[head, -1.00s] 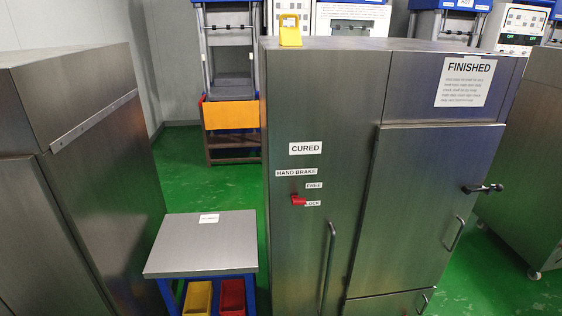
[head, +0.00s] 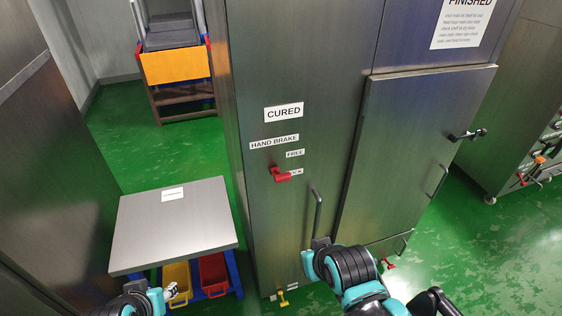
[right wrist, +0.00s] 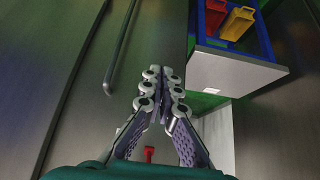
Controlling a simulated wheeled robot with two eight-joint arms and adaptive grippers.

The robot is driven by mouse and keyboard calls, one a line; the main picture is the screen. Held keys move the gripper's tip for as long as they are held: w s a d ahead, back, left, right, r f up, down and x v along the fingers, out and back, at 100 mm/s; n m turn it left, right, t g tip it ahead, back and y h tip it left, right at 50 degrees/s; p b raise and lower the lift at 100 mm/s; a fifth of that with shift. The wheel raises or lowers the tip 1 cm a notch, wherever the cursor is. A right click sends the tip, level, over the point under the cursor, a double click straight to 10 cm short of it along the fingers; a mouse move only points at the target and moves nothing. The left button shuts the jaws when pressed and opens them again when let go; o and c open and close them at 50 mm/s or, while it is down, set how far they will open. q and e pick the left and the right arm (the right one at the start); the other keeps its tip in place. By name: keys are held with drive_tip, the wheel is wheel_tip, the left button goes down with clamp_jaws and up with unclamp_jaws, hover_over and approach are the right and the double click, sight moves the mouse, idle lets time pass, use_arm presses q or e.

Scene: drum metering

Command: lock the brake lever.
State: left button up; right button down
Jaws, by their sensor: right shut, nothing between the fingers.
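The red brake lever (head: 283,175) is on the front of the steel cabinet, under the HAND BRAKE label (head: 274,142). It is below the FREE label (head: 295,153), and its red end covers the start of the LOCK label (head: 297,171). My right gripper (right wrist: 163,72) is shut and empty in the right wrist view, where the red lever (right wrist: 149,154) shows small behind the finger bases. My left gripper (head: 174,290) is low at the left, too small to judge.
A vertical bar handle (head: 316,212) stands right of the lever, close to my right arm in the picture. A steel-topped table (head: 175,225) with yellow and red bins below stands left of the cabinet. A door with a black latch (head: 467,134) is at the right.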

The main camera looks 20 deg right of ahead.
drive_tip(key=w+r+g+p, duration=0.1)
drive_tip(key=w+r+p, duration=0.1)
drive_tip(key=r+p, duration=0.4)
drive_tip(key=w+r+p, duration=0.3)
drive_tip(key=r+p, duration=0.2)
drive_tip(key=r, duration=0.3)
wheel_tip(320, 180, up, 16)
drive_tip(key=f+g+p, duration=0.1)
drive_tip(key=g+p, duration=0.1)
drive_tip(key=p, duration=1.4)
hover_over(283, 175)
drive_tip(key=s, duration=0.1)
drive_tip(key=shift+s+r, duration=0.1)
drive_tip(key=shift+r, duration=0.05)
drive_tip(key=b+x, duration=0.1)
drive_tip(key=x, duration=0.8)
drive_tip(key=shift+a+b, duration=0.1)
drive_tip(key=shift+b, duration=0.25)
drive_tip(key=f, duration=0.1)
drive_tip(key=s+f, duration=0.1)
drive_tip(key=f, duration=0.1)
drive_tip(key=shift+f, duration=0.3)
drive_tip(key=shift+s+f+b, duration=0.3)
drive_tip(key=shift+s+f, duration=0.05)
drive_tip(key=shift+f, duration=0.15)
drive_tip(key=shift+s, duration=0.1)
